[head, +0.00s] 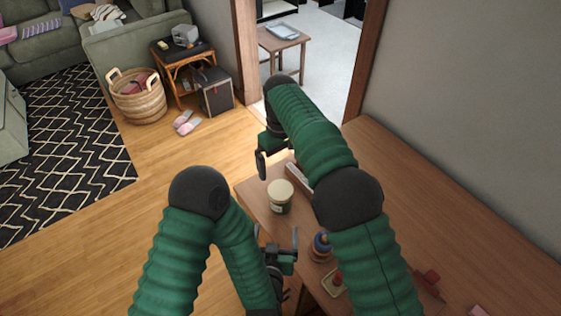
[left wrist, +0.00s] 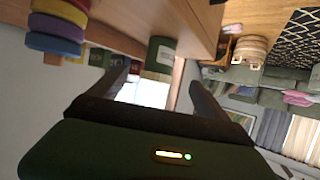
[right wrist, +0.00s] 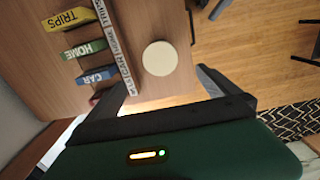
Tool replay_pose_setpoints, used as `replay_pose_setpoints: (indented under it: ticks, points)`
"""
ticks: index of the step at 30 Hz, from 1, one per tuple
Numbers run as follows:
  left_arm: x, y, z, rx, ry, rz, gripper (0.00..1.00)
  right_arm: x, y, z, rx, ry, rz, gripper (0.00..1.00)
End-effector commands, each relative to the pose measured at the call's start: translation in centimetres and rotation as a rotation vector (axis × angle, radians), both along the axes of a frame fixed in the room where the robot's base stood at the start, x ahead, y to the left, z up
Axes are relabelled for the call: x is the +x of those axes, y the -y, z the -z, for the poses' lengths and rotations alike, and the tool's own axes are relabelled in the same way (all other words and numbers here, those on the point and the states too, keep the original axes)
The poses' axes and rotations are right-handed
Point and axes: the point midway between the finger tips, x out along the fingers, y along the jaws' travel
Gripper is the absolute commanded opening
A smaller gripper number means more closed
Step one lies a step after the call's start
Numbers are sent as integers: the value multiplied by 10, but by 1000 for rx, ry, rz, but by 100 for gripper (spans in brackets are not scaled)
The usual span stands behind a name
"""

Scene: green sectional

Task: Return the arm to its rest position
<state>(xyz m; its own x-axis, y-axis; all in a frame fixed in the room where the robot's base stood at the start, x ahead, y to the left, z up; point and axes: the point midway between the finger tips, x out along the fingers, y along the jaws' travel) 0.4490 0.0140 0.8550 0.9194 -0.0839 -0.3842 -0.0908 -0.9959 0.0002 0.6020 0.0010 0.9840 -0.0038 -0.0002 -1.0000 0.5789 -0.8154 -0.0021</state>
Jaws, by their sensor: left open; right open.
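My left gripper (head: 276,240) is open and empty at the desk's near left edge, below the cream-lidded jar (head: 280,197) in the head view. Its two spread fingers (left wrist: 158,85) also show in the left wrist view. My right gripper (head: 268,158) is open above the desk's far left corner, up and left of the jar; my arm partly hides it. In the right wrist view its fingers (right wrist: 160,92) are apart with nothing between them, and the jar's round lid (right wrist: 160,58) lies beyond them. Both arms are bent and raised.
The wooden desk (head: 430,190) holds a ring stacker (head: 320,247), a red-topped item (head: 338,282) and a red block (head: 430,277). A labelled divided holder (right wrist: 115,45) stands beside the jar. A wall bounds the right. Open wood floor (head: 120,210) lies left, with a basket (head: 138,98) beyond.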

Motion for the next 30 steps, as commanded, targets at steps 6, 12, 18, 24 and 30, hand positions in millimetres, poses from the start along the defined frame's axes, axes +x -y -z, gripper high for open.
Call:
replay_pose_setpoints:
  ticks: [6,12,18,24,30]
  points:
    - [-4,0,-2,0,1,1,88,0,0,0,0,0,0,100]
    - [-4,0,-2,0,0,0,88,0,0,0,0,0,0,100]
    - [1,-1,-3,-5,-17,9,88,-1,9,-2,4,4,25,100]
    - [23,-21,-11,-24,-210,77,88,-29,81,-1,35,56,227,100]
    - [1,-86,-33,12,-530,72,88,-114,153,15,59,132,440,100]
